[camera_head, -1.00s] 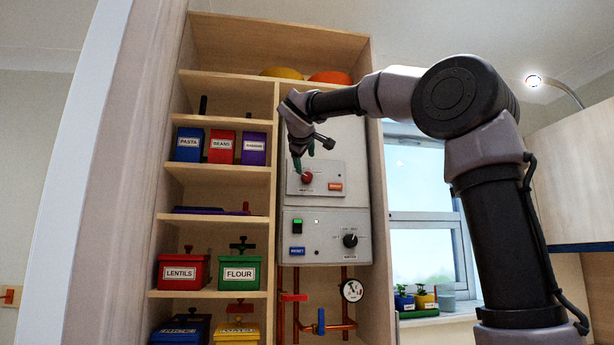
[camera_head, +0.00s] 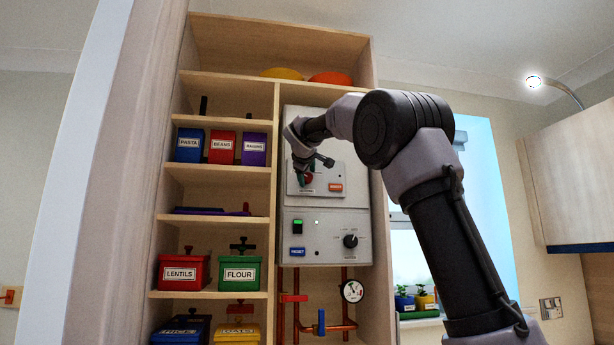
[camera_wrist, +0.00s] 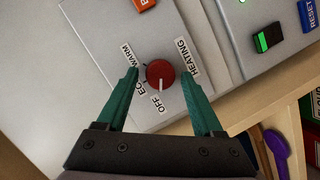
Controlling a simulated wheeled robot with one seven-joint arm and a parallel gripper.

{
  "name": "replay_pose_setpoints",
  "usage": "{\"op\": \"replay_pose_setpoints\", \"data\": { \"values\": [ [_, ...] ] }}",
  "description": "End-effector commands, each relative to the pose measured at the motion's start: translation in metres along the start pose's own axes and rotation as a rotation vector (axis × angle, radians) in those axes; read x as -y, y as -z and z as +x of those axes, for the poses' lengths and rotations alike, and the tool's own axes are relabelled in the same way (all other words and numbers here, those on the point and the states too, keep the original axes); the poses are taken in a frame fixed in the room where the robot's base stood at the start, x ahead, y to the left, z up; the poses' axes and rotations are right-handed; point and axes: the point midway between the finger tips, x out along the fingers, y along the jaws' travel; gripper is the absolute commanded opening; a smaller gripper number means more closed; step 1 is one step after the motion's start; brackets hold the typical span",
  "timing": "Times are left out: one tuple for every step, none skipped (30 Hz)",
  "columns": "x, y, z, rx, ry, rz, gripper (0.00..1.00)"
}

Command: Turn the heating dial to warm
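The heating dial (camera_wrist: 160,74) is a round red knob on a light grey panel, and its white mark points towards the OFF label (camera_wrist: 158,103). The ECO label is partly covered by a finger, and the WARM label (camera_wrist: 126,54) shows further round. My gripper (camera_wrist: 159,76) has two green fingers, open, one on each side of the dial, with gaps visible between them and the knob. In the head view the dial (camera_head: 309,179) is partly hidden by my gripper (camera_head: 306,169).
Below is a second grey panel with a black knob (camera_head: 350,241), a green switch (camera_head: 297,226) and a blue RESET button (camera_head: 297,252). An orange button (camera_head: 335,187) sits right of the dial. Shelves with tins stand to the left. Pipes with a gauge (camera_head: 352,291) run underneath.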

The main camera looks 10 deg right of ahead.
Motion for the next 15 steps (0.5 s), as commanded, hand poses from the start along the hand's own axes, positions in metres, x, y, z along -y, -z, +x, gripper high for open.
{"op": "replay_pose_setpoints", "data": {
  "values": [
    [0.0001, 0.0, -0.0001, 0.0, 0.0, 0.0, 0.45],
    [0.0001, 0.0, -0.0001, 0.0, 0.0, 0.0, 0.34],
    [0.0001, 0.0, -0.0002, 0.0, 0.0, 0.0, 0.18],
    [0.0001, 0.0, -0.0002, 0.0, 0.0, 0.0, 0.07],
    [0.0001, 0.0, -0.0002, 0.0, 0.0, 0.0, 0.0],
    [0.0001, 0.0, -0.0002, 0.0, 0.0, 0.0, 0.0],
    [0.0001, 0.0, -0.0002, 0.0, 0.001, 0.001, 0.0],
    [0.0001, 0.0, -0.0002, 0.0, 0.001, 0.001, 0.0],
    [0.0, -0.0001, -0.0002, 0.0, 0.001, 0.003, 0.0],
    [-0.0001, -0.0001, -0.0002, 0.0, 0.002, 0.005, 0.0],
    [-0.0002, -0.0002, -0.0002, 0.0, 0.003, 0.009, 0.0],
    [-0.0003, -0.0002, -0.0002, 0.0, 0.005, 0.015, 0.0],
    [-0.0003, -0.0002, -0.0003, -0.001, 0.007, 0.022, 0.0],
    [-0.0003, -0.0001, -0.0003, -0.001, 0.01, 0.03, 0.0],
    [-0.0005, -0.0002, -0.0003, -0.002, 0.014, 0.043, 0.0]
  ]
}}
